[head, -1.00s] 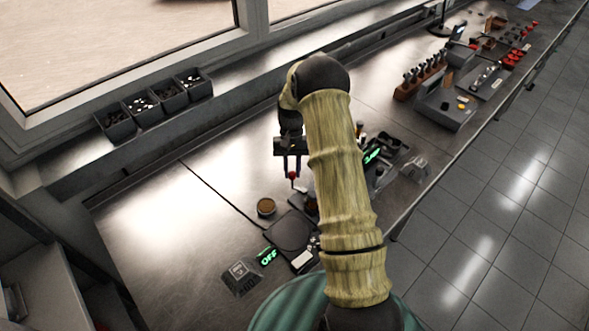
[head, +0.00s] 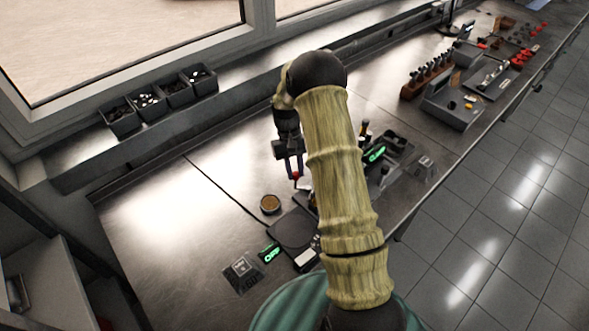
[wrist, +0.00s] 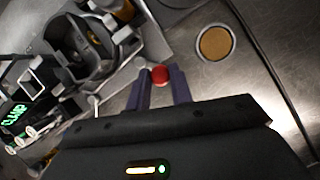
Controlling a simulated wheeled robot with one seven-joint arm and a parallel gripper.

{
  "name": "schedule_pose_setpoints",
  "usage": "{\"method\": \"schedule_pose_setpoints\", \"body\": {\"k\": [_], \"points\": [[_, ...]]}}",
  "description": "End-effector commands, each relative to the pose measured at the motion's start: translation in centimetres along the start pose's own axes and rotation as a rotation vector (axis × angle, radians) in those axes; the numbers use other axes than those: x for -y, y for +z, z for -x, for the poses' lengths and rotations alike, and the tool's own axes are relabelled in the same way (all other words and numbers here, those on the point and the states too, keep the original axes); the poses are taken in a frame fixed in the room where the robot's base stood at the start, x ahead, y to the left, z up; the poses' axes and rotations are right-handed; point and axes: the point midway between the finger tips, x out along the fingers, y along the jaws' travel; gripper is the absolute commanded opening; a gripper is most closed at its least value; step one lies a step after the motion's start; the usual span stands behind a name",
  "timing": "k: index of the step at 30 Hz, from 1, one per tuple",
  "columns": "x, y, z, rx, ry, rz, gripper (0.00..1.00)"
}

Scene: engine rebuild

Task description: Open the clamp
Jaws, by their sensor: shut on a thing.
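The clamp's lever ends in a red knob (wrist: 160,76), which also shows in the head view (head: 295,175). My gripper (wrist: 160,84) is shut on this red knob, with one blue finger on each side. In the head view my gripper (head: 294,170) is low over the bench, left of my forearm. A dark fixture with a round opening (wrist: 84,46) lies left of the fingers in the wrist view. A green lit CLAMP label (wrist: 13,116) is at the far left; in the head view the label (head: 375,154) is right of my arm. My forearm hides part of the clamp.
A round brown-topped tin (head: 270,204) stands near the gripper. A dark scale-like plate (head: 293,228) with a green OFF display (head: 271,254) lies nearer. Several small parts bins (head: 173,91) line the window ledge. The bench's left part is clear.

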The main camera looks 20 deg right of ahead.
Motion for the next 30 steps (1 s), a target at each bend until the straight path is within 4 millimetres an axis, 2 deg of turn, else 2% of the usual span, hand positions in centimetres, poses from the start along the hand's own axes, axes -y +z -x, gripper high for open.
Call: {"method": "schedule_pose_setpoints", "body": {"k": [1,4,13,17,23,30], "points": [[0.1,0.0,0.1,0.000,-0.001,0.001,0.26],[0.1,0.0,0.0,0.000,-0.001,0.000,0.44],[0.0,0.0,0.1,0.000,-0.001,-0.001,0.44],[0.0,-0.1,0.7,-0.002,0.000,-0.001,0.44],[0.0,-0.2,3.7,-0.005,0.000,-0.001,0.44],[0.0,-0.2,8.5,-0.006,0.000,-0.001,0.44]]}}
